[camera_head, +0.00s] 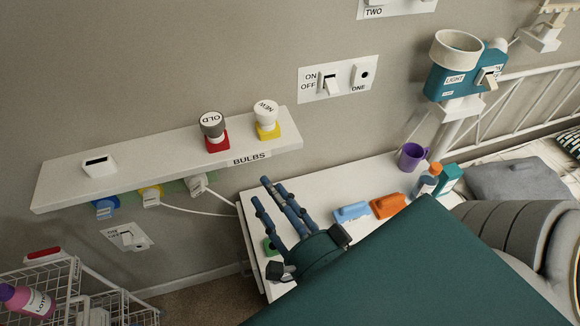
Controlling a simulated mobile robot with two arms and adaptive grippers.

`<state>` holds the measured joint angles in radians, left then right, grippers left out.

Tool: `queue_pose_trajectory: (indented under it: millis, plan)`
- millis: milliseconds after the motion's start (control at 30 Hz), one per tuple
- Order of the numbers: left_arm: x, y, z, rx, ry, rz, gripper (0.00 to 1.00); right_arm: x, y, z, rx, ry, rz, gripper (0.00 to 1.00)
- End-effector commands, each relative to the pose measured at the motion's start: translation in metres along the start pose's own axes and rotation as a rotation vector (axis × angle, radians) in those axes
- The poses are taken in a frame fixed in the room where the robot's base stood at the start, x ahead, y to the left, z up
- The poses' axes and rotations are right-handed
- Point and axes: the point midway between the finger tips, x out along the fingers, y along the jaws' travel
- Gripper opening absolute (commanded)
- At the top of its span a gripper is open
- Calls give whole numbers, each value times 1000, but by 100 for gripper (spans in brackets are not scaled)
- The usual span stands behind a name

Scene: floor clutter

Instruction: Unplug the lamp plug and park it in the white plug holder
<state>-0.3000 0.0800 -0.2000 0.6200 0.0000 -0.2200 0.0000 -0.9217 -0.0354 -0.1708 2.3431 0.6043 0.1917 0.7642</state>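Under the left shelf hang a blue piece (106,208), a yellow piece (150,196) and a white plug-like piece (197,185) by a green patch. White cords run from the yellow and white ones rightward to the table. I cannot tell which is the lamp plug. A white block with a dark slot (98,165) sits on the shelf's left end; it may be the plug holder. The teal lamp (465,75) is at the upper right. My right gripper (270,229) has its dark blue fingers spread, empty, over the table's left edge, right of the cords. My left gripper is out of view.
The shelf (60,181) also holds the OLD bulb (212,124) and NEW bulb (266,110). The white table (325,185) carries a purple mug (412,156), bottles, and blue and orange items. A wire basket (55,278) stands lower left. A wall switch (127,237) is below the shelf.

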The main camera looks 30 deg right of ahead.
Motion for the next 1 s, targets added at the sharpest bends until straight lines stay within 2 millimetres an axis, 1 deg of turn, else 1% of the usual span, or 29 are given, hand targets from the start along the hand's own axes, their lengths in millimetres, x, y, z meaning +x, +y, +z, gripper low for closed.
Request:
queue_pose_trajectory:
  millis: [100,300,1000]
  plan:
    - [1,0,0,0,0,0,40,-2,-10,-3,19,-13,-1,40]
    - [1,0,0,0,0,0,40,-4,-16,-4,34,-22,0,40]
    - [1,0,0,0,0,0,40,-4,-16,-4,34,-22,-1,40]
